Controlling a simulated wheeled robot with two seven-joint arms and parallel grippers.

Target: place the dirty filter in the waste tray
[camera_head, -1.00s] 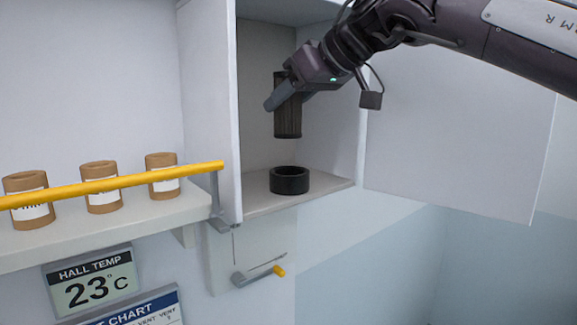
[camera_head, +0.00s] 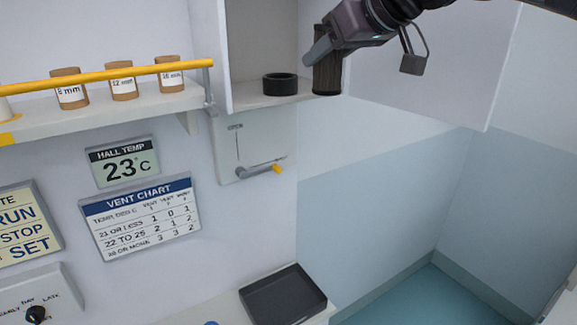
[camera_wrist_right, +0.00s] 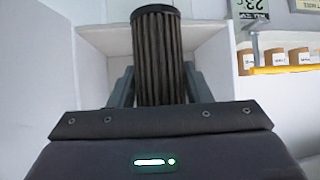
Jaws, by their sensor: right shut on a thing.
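The dirty filter (camera_head: 328,75) is a dark, pleated upright cylinder. My right gripper (camera_head: 318,50) is shut on it and holds it in front of the open cabinet, at its right side. In the right wrist view the filter (camera_wrist_right: 159,60) stands between the two fingers. The waste tray is probably the dark shallow tray (camera_head: 284,296) on a ledge at the bottom of the head view. It looks empty. My left gripper does not show.
A black ring seat (camera_head: 280,84) sits on the cabinet floor. The cabinet door (camera_head: 430,75) hangs open at the right. A yellow rail (camera_head: 110,77) runs before a shelf of brown cores (camera_head: 121,82). A yellow-tipped lever (camera_head: 262,170) sticks out below the cabinet. Open air lies above the tray.

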